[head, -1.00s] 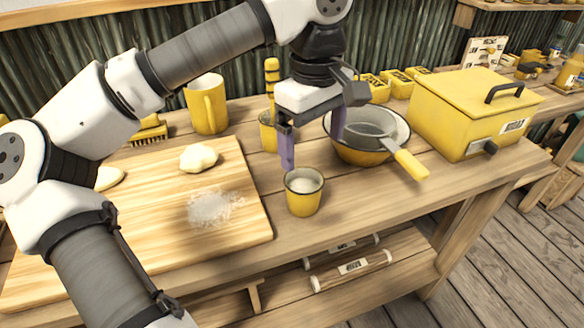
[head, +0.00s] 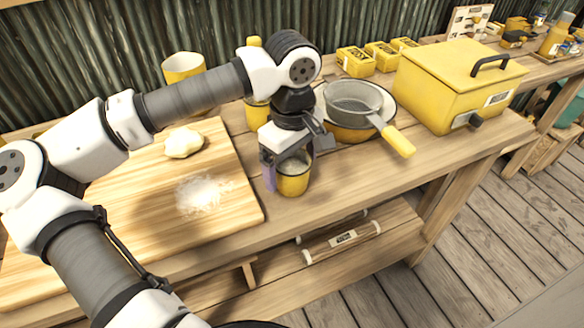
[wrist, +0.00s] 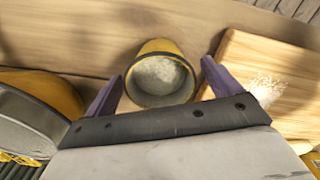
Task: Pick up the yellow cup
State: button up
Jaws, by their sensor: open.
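A small yellow cup (head: 294,184) with a dark rim and pale contents stands upright on the wooden table, just right of the cutting board. My gripper (head: 289,168) is open and low over this cup, with one purple finger at the cup's left side; the other finger is mostly hidden. In the wrist view the cup (wrist: 160,76) shows between the two spread fingers of my gripper (wrist: 158,84), around or just beyond their tips. I cannot tell whether either finger touches it. A larger yellow mug (head: 183,68) stands at the back, partly behind my arm.
A cutting board (head: 235,205) with dough (head: 183,142) and flour lies left of the cup. A yellow-handled strainer (head: 396,140) rests on a bowl close to the right, with a yellow box (head: 445,95) beyond. The table front before the cup is clear.

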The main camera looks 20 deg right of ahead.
aim_at(292, 161)
jog(key=shift+f, duration=1.25)
jog(key=c, duration=1.2)
jog(key=shift+o, duration=0.2)
jog(key=shift+r, duration=0.2)
notch_tip(292, 161, up, 20)
jog(key=b, duration=0.2)
jog(key=shift+f, duration=0.15)
jog(key=o, duration=0.4)
jog(key=c, duration=0.4)
